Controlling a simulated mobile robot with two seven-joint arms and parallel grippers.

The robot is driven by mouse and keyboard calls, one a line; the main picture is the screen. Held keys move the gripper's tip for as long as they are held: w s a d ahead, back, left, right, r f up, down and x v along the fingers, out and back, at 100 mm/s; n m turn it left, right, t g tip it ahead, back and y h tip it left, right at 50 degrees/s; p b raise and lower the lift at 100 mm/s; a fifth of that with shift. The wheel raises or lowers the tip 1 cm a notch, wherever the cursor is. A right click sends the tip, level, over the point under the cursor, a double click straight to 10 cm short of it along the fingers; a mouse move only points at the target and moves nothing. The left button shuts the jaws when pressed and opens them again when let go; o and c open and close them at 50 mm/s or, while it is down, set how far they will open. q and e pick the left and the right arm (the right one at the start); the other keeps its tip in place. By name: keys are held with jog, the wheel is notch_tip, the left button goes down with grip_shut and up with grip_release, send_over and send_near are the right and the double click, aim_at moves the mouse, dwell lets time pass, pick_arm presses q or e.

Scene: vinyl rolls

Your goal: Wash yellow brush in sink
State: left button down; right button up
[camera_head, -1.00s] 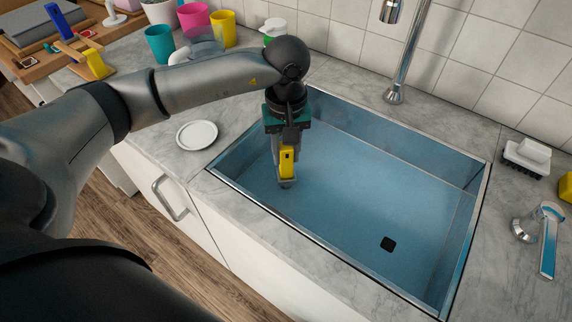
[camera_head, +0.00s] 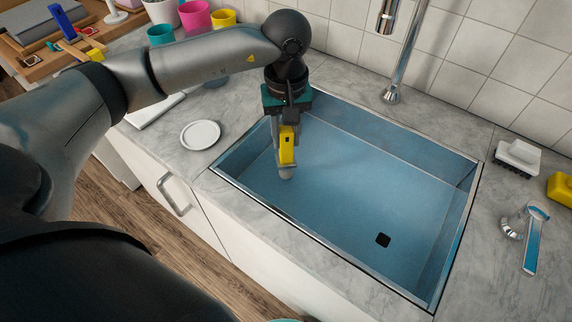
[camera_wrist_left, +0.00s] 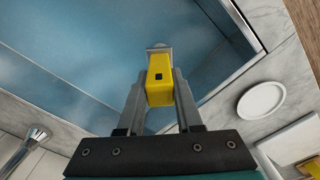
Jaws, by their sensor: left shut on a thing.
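The yellow brush (camera_head: 287,147) is held in my left gripper (camera_head: 287,158) over the left part of the sink, its pale end (camera_head: 287,173) pointing down. In the left wrist view the yellow brush (camera_wrist_left: 160,80) sits between the two fingers of my left gripper (camera_wrist_left: 160,92), which are shut on it. Whether the brush touches the basin floor I cannot tell. My right gripper is not in view.
A tall metal faucet (camera_head: 400,60) stands behind the sink. A white round dish (camera_head: 200,134) lies left of it. A white-backed brush (camera_head: 517,155), a yellow block (camera_head: 562,188) and a chrome handle (camera_head: 533,240) are at the right. Coloured cups (camera_head: 195,18) stand at the back left.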

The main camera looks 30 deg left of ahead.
aim_at(286, 129)
pick_arm(q)
jog(key=shift+r+p, duration=1.05)
jog(key=shift+r, duration=0.9)
notch_tip(286, 129, up, 10)
jog(key=p, duration=0.5)
jog(key=shift+f+p, duration=0.2)
jog(key=shift+p, duration=0.15)
